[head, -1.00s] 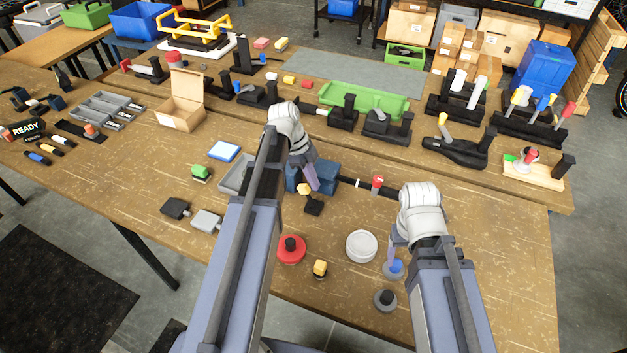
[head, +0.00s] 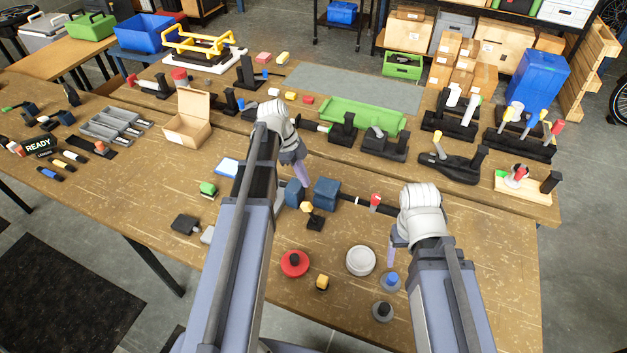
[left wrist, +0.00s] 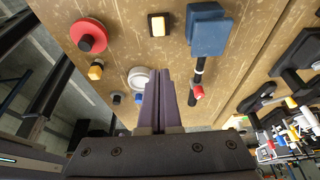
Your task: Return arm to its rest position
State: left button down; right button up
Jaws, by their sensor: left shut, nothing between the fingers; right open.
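My left arm comes in from the left in the head view, reaching out over the workbench (head: 450,250). Its gripper (head: 304,178) is shut and empty, beside a dark blue block (head: 326,193) on a black rod. In the left wrist view the two purple fingers (left wrist: 166,98) are together with nothing between them, and the blue block (left wrist: 208,32) is to their upper right. My right gripper (head: 391,248) is open over the front right of the bench, beside a white round lid (head: 361,261) and above a blue-knobbed grey disc (head: 391,280); its fingers are partly hidden.
A red disc with black knob (head: 295,264), a small yellow-topped block (head: 322,283) and a grey disc (head: 382,311) lie near the front edge. An open cardboard box (head: 187,127) and green tray (head: 362,117) stand further back. The bench's right front is mostly bare.

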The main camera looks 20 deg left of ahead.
dwell(0.5)
pick_arm(q)
jog(key=s+d+f+n+y+b, duration=0.2)
jog(key=s+d+f+n+b, duration=0.2)
jog(key=s+d+n, duration=0.3)
jog(key=s+d+f+n+y+b, duration=0.3)
jog(key=s+d+f+n+b, duration=0.2)
jog(key=d, duration=0.8)
jog(key=s+f+n, duration=0.1)
jog(key=s+n, duration=0.1)
jog(key=shift+s+f+n+y, duration=0.2)
jog(key=shift+s+n+y, duration=0.1)
jog(key=shift+s, duration=0.05)
